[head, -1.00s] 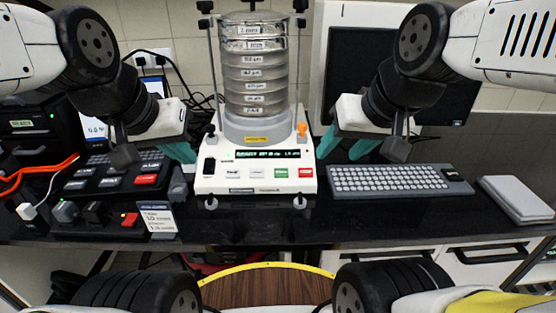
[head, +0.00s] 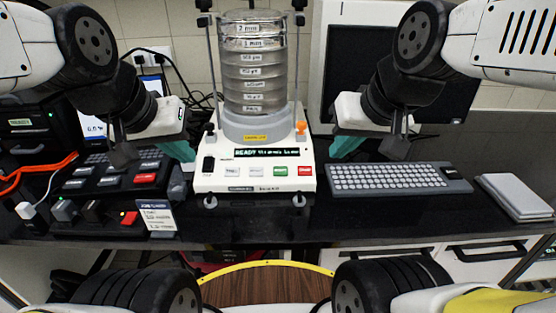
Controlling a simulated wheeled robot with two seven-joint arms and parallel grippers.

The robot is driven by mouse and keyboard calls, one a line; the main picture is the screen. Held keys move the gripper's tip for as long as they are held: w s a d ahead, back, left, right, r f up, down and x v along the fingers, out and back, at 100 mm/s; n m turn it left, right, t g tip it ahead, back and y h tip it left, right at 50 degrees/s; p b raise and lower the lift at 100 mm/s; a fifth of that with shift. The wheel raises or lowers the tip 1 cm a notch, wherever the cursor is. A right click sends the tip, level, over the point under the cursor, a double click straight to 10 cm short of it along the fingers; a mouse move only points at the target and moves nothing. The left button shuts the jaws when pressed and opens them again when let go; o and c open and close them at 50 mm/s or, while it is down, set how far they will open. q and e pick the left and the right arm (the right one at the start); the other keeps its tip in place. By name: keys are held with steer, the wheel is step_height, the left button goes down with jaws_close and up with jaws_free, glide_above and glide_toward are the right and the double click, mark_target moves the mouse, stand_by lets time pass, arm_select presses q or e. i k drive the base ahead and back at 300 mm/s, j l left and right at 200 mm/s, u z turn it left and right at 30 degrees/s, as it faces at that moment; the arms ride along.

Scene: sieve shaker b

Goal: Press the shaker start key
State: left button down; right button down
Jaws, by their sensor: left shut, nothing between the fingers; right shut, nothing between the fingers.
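The sieve shaker (head: 208,186) stands at the middle of the bench, with a clear stack of labelled sieves (head: 254,72) clamped between two rods. Its front panel has a lit display reading READY and a row of keys. A green key (head: 280,171) sits right of two pale keys, and a red key (head: 305,171) is at the far right. My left gripper (head: 180,151), with teal fingers, is shut and empty to the left of the shaker. My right gripper (head: 346,148) is shut and empty to its right, above the keyboard. Neither touches the keys.
A grey keyboard (head: 398,178) lies right of the shaker, below a dark monitor (head: 450,105). A pale closed slab (head: 515,197) lies at the far right. Dark control boxes (head: 115,178), a small label card (head: 157,217) and orange cables crowd the left. Bare black bench lies before the keyboard.

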mark_target(278, 171)
steer(key=k+j, duration=0.1)
steer(key=j, duration=0.35)
steer(key=k+j+z, duration=0.1)
steer(key=j, duration=0.35)
steer(key=k+j, duration=0.1)
steer(key=j, duration=0.35)
steer(key=k+j, duration=0.1)
steer(key=j, duration=0.3)
steer(key=k+j+z, duration=0.1)
steer(key=j, duration=0.35)
